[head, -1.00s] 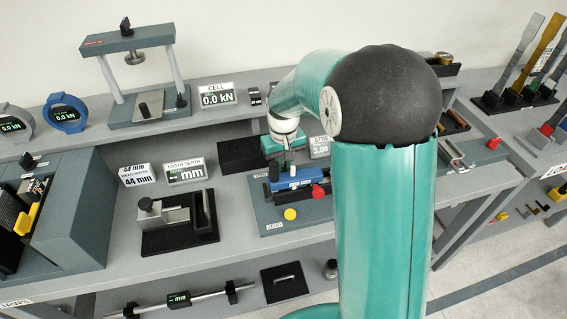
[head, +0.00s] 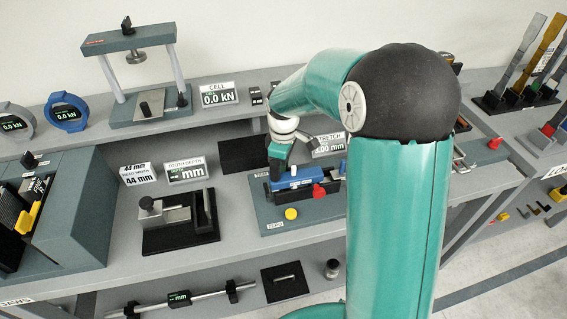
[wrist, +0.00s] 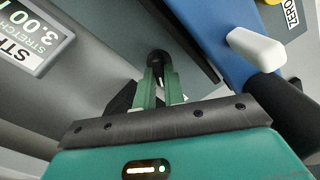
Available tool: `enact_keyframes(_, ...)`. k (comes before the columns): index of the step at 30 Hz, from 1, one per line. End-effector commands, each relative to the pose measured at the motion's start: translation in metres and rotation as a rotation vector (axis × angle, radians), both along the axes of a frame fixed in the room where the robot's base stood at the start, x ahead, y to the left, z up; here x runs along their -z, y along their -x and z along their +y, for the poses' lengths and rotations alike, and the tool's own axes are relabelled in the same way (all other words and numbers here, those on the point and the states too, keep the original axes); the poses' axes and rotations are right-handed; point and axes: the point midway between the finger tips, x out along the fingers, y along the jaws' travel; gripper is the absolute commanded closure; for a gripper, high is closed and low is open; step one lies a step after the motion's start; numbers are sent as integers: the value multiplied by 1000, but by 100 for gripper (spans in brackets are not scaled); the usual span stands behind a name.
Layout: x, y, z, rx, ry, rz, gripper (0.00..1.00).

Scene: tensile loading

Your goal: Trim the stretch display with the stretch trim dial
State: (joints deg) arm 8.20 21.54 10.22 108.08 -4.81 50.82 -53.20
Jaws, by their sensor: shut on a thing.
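The stretch display (head: 330,147) stands behind the blue instrument and reads 3.00 mm; it also shows at the left of the wrist view (wrist: 33,43). The stretch trim dial is a small dark round knob (wrist: 157,58), seen between my fingertips in the wrist view. My gripper (wrist: 159,75) is shut on this dial. In the head view my gripper (head: 277,168) comes down behind the left end of the blue instrument (head: 300,178) and hides the dial.
The instrument's base (head: 255,212) carries a yellow button (head: 291,213) beside a ZERO label and a red knob (head: 319,190). A white lever (wrist: 256,50) is near my gripper in the wrist view. A tooth depth display (head: 187,170) stands to the left.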

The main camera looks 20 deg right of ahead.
Motion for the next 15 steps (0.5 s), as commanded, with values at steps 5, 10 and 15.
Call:
enact_keyframes(5, -2, 0, -1, -90, 2, -3, 100)
enact_keyframes(10, -2, 0, 0, -139, 1, -3, 100)
enact_keyframes(15, -2, 0, 0, -159, 1, -3, 100)
